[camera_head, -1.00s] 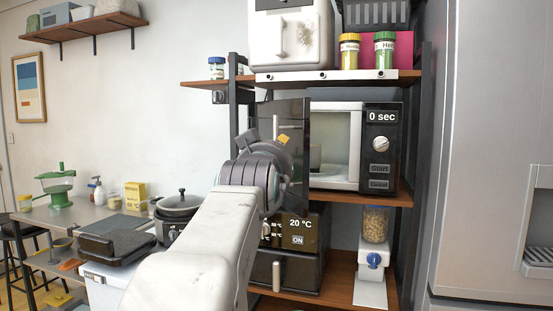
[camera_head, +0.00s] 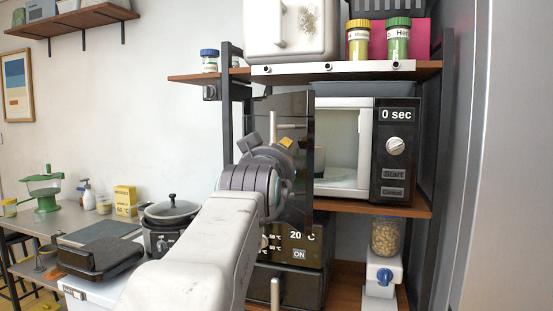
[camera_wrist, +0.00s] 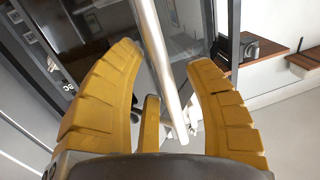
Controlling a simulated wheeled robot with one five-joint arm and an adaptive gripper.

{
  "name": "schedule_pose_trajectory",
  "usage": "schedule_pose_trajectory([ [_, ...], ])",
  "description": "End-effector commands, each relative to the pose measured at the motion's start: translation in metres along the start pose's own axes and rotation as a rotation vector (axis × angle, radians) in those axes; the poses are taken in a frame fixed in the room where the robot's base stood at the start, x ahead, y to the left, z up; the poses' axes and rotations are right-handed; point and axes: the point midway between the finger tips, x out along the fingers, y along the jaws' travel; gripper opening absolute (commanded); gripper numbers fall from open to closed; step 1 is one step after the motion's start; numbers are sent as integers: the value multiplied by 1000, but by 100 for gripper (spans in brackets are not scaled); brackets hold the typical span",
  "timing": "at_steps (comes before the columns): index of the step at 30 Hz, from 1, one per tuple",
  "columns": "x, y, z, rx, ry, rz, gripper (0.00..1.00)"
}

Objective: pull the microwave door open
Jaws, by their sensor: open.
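The microwave (camera_head: 394,170) stands on the middle shelf with a black panel reading "0 sec". Its dark door (camera_head: 295,105) stands swung open toward the front left, and the pale interior shows at the right of it. The door's upright silver handle (camera_head: 272,125) shows beside my gripper (camera_head: 285,142); the arm hides the handle's lower part. In the wrist view my gripper (camera_wrist: 165,60) has its yellow fingers apart, with the handle (camera_wrist: 158,65) running between them. Contact between fingers and handle cannot be told.
An oven (camera_head: 290,285) sits below the microwave, and a dispenser with a clear jar (camera_head: 384,238) stands right of it. A tall grey fridge (camera_head: 500,150) borders the right side. A counter with a pot (camera_head: 172,212) and a grill (camera_head: 100,258) is at left.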

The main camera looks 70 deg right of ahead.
Motion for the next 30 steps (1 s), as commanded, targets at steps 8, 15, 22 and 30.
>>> schedule_pose_trajectory([
  [8,0,0,0,0,1,1,49],
  [15,0,0,0,0,1,1,28],
  [22,0,0,0,0,1,0,7],
  [30,0,0,0,0,0,1,0],
])
